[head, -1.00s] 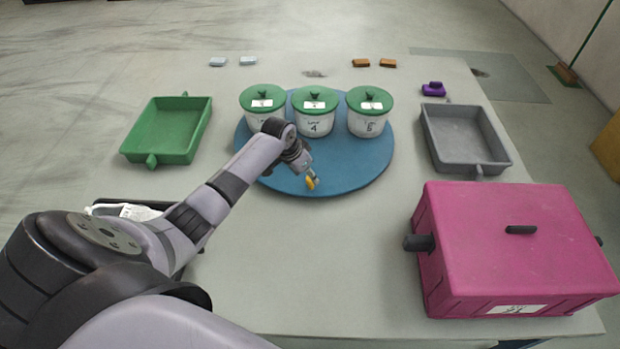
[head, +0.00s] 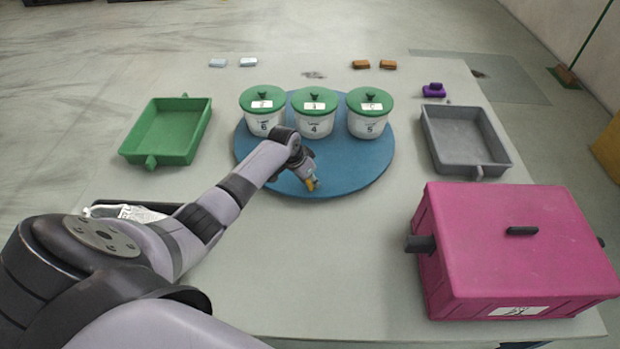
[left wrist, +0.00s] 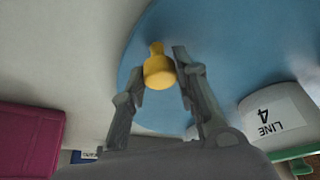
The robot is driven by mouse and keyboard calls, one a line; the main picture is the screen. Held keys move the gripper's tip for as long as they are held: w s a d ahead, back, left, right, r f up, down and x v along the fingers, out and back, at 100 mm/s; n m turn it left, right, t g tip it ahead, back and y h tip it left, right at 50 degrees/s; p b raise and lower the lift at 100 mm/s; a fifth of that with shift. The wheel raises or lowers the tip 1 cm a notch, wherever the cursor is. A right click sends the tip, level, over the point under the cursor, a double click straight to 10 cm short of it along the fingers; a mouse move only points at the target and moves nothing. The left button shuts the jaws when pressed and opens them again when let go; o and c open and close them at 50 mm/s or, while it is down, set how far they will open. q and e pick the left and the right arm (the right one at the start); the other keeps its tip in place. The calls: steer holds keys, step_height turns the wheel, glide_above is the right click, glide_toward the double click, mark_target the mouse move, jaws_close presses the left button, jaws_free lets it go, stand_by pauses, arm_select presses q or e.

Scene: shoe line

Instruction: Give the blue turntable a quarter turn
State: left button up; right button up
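The blue turntable (head: 345,172) lies on the table and carries three white tubs with green lids, the left one (head: 264,126), the middle one (head: 315,123) and the right one (head: 368,124). A yellow knob (head: 310,185) stands near its front edge and also shows in the left wrist view (left wrist: 159,70). My left gripper (left wrist: 161,62) is at the knob, with one finger on each side of it. The fingers look open around it; any contact is hard to see. My right gripper is not in view.
A green tray (head: 168,132) is at the left and a grey tray (head: 464,140) at the right. A large magenta box (head: 500,245) fills the front right. A dark tray (head: 130,212) is partly behind my left arm. The table's front middle is clear.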

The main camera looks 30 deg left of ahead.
arm_select(q)
jaws_close()
steer(key=shift+a, duration=0.2)
stand_by(0.3)
